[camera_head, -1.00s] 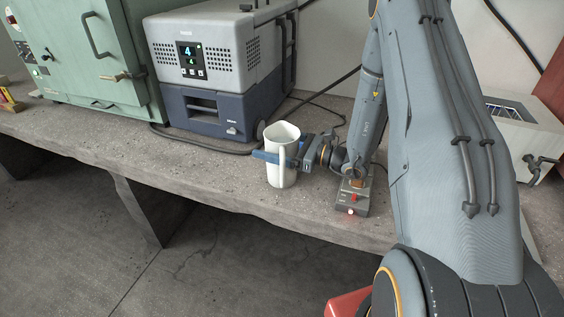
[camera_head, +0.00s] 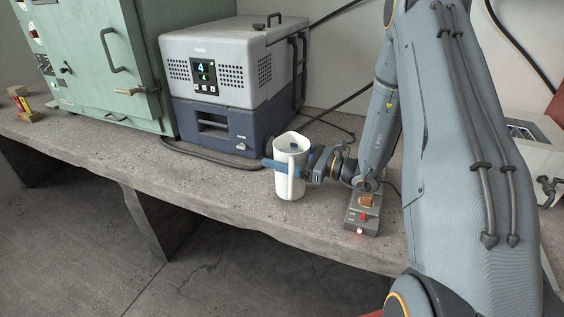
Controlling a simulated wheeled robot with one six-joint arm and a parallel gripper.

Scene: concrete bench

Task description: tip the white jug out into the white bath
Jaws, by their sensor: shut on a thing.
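The white jug (camera_head: 291,186) is upright over the concrete bench, left of a small grey control box. My gripper (camera_head: 285,168) comes from the right and is shut on the jug at about mid height, with a blue finger across its front. A bit of blue shows at the jug's mouth. I cannot tell whether the jug's base touches the bench or is just above it. The white bath (camera_head: 532,160) is at the right edge, with a dark tap on its front. My arm stands between jug and bath, and the bath is partly cut off.
A grey and blue unit (camera_head: 222,125) with a lit display stands behind the jug. The small control box (camera_head: 362,212) with a red button is right of the jug. A green cabinet (camera_head: 105,70) is at left. The bench front left of the jug is clear.

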